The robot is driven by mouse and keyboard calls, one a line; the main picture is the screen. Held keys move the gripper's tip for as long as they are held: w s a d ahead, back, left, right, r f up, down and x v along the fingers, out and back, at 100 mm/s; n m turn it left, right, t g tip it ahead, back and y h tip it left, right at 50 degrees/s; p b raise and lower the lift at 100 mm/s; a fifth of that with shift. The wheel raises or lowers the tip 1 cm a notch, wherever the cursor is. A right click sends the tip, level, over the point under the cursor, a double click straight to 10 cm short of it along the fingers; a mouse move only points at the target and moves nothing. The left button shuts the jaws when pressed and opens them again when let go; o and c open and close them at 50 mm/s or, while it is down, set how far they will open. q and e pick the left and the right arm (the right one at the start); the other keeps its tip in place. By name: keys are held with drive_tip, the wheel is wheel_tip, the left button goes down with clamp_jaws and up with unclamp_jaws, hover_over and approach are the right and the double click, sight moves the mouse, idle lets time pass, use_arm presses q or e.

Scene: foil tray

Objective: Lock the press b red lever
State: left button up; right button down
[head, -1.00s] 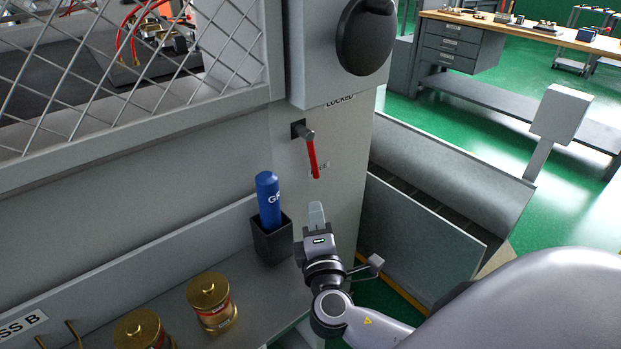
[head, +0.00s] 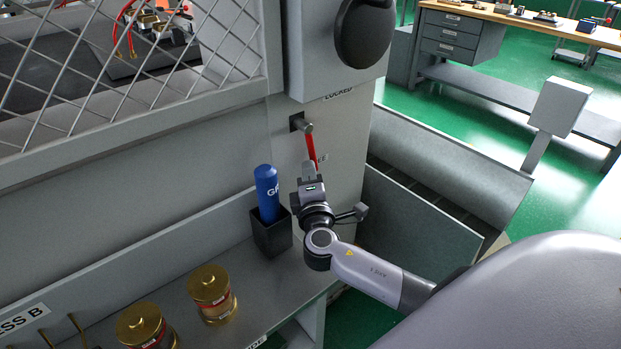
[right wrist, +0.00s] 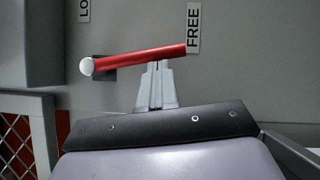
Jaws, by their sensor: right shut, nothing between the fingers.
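The red lever (head: 311,147) is on the grey press panel and hangs downward from its round grey pivot (head: 304,127). In the right wrist view the red lever (right wrist: 140,60) has its free end at the FREE label (right wrist: 193,28). The LOCKED label (head: 339,95) is above the pivot. My right gripper (head: 309,169) is shut and empty at the lever's lower end. In the right wrist view its fingertips (right wrist: 159,66) are at the lever's side near the free end; I cannot tell if they touch. My left gripper is not in view.
A blue cylinder (head: 267,193) stands in a black holder (head: 271,236) left of my right gripper. Brass-lidded cans (head: 211,291) are on the grey shelf. A black knob (head: 363,33) is above the lever, and wire mesh (head: 120,75) is at upper left. A grey chute (head: 440,175) lies to the right.

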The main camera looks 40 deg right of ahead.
use_arm(q)
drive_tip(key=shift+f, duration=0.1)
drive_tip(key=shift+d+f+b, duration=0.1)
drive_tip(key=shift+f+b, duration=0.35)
drive_tip(key=shift+b, duration=0.15)
use_arm(e)
drive_tip(key=shift+d+f+n+t, duration=0.1)
drive_tip(key=shift+d+n+t, duration=0.2)
